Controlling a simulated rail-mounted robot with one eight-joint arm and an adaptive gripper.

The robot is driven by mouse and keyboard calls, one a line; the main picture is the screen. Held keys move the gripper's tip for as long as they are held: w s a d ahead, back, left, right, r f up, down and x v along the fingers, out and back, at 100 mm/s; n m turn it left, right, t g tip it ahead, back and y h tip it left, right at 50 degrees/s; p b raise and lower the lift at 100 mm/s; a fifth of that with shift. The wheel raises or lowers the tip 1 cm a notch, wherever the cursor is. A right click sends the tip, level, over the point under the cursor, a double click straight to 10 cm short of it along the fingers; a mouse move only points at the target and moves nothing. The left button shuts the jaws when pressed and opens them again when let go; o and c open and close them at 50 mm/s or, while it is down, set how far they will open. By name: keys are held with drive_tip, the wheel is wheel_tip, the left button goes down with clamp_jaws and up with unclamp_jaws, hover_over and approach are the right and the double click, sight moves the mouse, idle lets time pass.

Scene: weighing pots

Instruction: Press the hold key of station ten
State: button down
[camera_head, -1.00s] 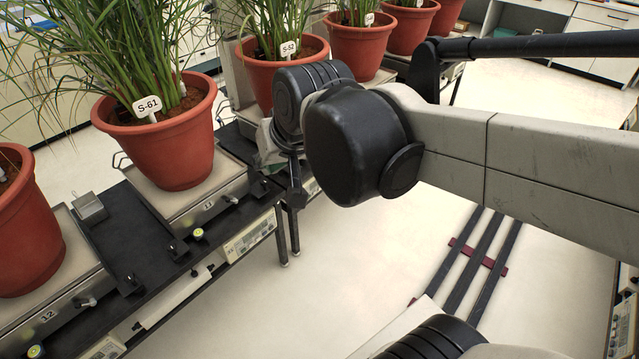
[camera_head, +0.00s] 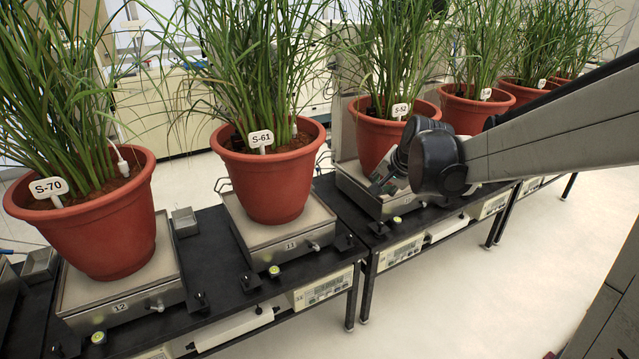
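The scale with pot S-52 (camera_head: 384,141) stands right of scale 11; its own number is not readable, so I cannot confirm it is station ten. Its steel tray (camera_head: 350,180) is partly hidden by my arm. A green-yellow round button (camera_head: 397,220) sits on the bench edge in front of it. Below is its display panel (camera_head: 400,252), whose keys are too small to tell apart. My gripper (camera_head: 384,187) is at the front of this scale, small and partly hidden by my dark wrist. Its fingers are not clear, nor whether it touches anything.
Pot S-61 (camera_head: 270,178) stands on scale 11 (camera_head: 240,222), pot S-70 (camera_head: 85,225) on scale 12 (camera_head: 75,290). Similar buttons (camera_head: 274,271) and a panel (camera_head: 322,288) line the bench front. More potted plants stand farther right. The floor (camera_head: 460,300) before the bench is clear.

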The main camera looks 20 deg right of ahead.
drive_tip(key=w+d+f+m+b, duration=0.35)
drive_tip(key=w+d+f, duration=0.25)
drive_tip(key=d+f, duration=0.5)
drive_tip(key=w+d+f+m+b, duration=0.2)
drive_tip(key=w+d+f+m, duration=0.3)
drive_tip(key=d+f, duration=0.6)
drive_tip(key=m+t+b, duration=0.1)
drive_tip(key=m+b, duration=0.1)
drive_tip(key=b, duration=0.1)
approach(411, 254)
wheel_tip(411, 254, up, 5)
drive_tip(key=s+a, duration=0.3)
drive_tip(key=s+d+f+m+b, duration=0.1)
drive_tip(key=d+f, duration=0.2)
drive_tip(key=f, duration=0.3)
drive_tip(key=s+d+f+m, duration=0.1)
drive_tip(key=d+f+m, duration=0.1)
drive_tip(key=f, duration=0.4)
drive_tip(key=shift+s+d+f+t+b, duration=0.35)
drive_tip(key=shift+d+f+t, duration=0.05)
drive_tip(key=shift+d, duration=0.05)
drive_tip(key=w+a, duration=0.2)
drive_tip(key=w, duration=0.6)
drive_tip(key=shift+w, duration=0.3)
drive_tip(key=shift+w+a, duration=0.1)
drive_tip(key=shift+w, duration=0.05)
drive_tip(key=shift+w+a, duration=0.1)
drive_tip(key=shift+w, duration=0.2)
